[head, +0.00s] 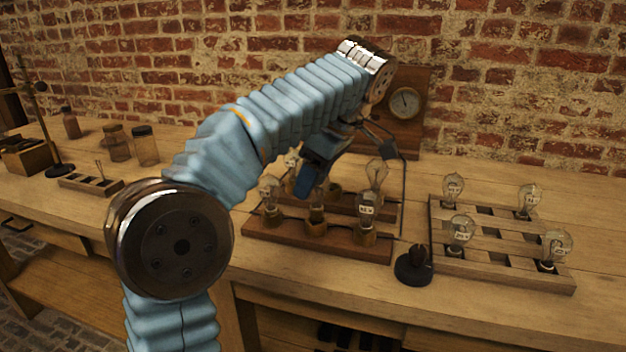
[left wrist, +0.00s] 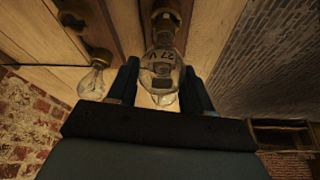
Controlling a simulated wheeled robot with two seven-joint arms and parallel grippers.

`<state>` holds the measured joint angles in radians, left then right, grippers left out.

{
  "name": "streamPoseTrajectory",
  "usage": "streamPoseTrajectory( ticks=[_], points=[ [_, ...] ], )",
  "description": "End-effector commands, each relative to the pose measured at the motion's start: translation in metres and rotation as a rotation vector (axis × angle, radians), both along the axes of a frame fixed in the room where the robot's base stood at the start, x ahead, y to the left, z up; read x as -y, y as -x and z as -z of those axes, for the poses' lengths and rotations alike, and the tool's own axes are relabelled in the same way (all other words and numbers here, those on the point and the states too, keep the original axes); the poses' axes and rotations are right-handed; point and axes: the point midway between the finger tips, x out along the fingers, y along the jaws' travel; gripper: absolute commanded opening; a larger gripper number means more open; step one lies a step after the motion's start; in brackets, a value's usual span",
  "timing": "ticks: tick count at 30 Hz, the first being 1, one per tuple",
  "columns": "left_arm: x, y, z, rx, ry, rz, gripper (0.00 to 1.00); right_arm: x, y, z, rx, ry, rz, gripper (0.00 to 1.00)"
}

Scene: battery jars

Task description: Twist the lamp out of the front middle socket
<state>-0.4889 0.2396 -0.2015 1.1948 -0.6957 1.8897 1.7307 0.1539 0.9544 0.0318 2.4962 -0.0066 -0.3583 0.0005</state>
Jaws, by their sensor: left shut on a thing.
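The lamp (left wrist: 162,68) is a clear glass bulb with dark printing on it, between the two fingers of my left gripper (left wrist: 160,88) in the left wrist view. The gripper is shut on it. A brass socket (left wrist: 166,18) lies just beyond the lamp's base; I cannot tell how far the base sits in it. In the head view, my left gripper (head: 308,184) points down over the front middle socket (head: 316,228) of the wooden lamp board (head: 345,245). The gripper hides much of the lamp there. My right gripper is not in view.
Lamps stand close on both sides, front left (head: 270,194) and front right (head: 366,208). Behind is another row with a lamp (head: 376,174). A wooden rack (head: 505,276) with several lamps is at right, and a small black-based stand (head: 413,268) between.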

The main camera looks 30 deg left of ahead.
Motion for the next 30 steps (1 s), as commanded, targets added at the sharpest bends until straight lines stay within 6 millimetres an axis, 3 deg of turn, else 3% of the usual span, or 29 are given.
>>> streamPoseTrajectory(
  ticks=[8,24,30],
  points=[
    [0.0,0.0,-0.002,0.0,0.0,0.0,0.14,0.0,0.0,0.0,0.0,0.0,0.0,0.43],
    [0.001,-0.001,-0.047,0.001,0.0,0.0,0.14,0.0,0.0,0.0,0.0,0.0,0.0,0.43],
    [0.0,0.0,-0.05,0.001,0.0,0.0,0.14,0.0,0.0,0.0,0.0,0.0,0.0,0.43]
  ],
)
